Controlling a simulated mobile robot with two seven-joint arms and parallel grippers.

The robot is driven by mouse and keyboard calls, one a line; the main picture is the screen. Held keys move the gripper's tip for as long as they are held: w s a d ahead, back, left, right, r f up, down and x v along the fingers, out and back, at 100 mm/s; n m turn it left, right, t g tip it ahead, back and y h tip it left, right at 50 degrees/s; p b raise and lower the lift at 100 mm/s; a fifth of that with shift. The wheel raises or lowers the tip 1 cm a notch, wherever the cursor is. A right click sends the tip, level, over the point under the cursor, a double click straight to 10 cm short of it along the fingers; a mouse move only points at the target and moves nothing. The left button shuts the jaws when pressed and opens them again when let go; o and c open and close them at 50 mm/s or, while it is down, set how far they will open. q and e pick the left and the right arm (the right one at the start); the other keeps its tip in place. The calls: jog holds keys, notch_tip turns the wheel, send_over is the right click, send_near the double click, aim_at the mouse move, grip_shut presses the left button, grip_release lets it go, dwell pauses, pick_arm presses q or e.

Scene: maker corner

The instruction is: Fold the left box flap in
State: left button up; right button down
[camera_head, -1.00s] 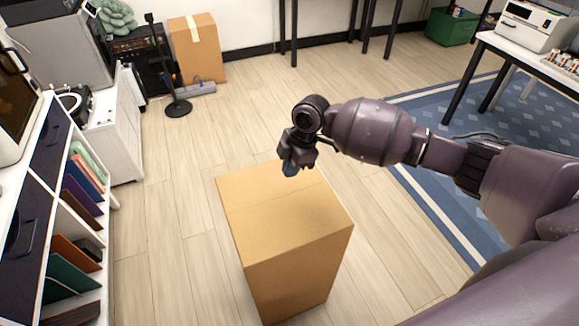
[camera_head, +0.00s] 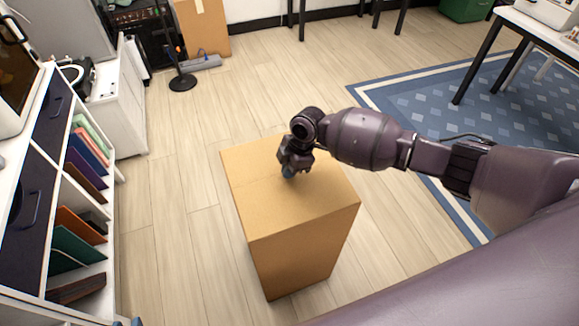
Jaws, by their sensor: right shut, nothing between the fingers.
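The brown cardboard box (camera_head: 305,222) stands upright on the floor in the middle of the head view. Its top looks flat and closed, with a faint seam across it. No flap stands up in view; I cannot tell the left flap apart. My right gripper (camera_head: 289,173) is shut and empty. It points down over the back middle part of the top and hides a patch of it. I cannot tell whether its fingertips touch the cardboard. I do not see my left gripper.
A white shelf unit with books (camera_head: 88,158) runs along the left side. A black stand (camera_head: 183,82) and another cardboard box (camera_head: 203,28) are at the back. A blue patterned rug (camera_head: 470,108) and a white table (camera_head: 540,28) are at the right. Bare floor surrounds the box.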

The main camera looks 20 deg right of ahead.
notch_tip(320, 180, down, 2)
jog(key=shift+f+b, duration=0.1)
jog(key=shift+b, duration=0.45)
jog(key=shift+s+f, duration=0.1)
jog(key=shift+s, duration=0.05)
jog(key=shift+r+p, duration=0.45)
jog(key=shift+r, duration=0.3)
jog(key=shift+w+r, duration=0.1)
jog(key=shift+w, duration=0.1)
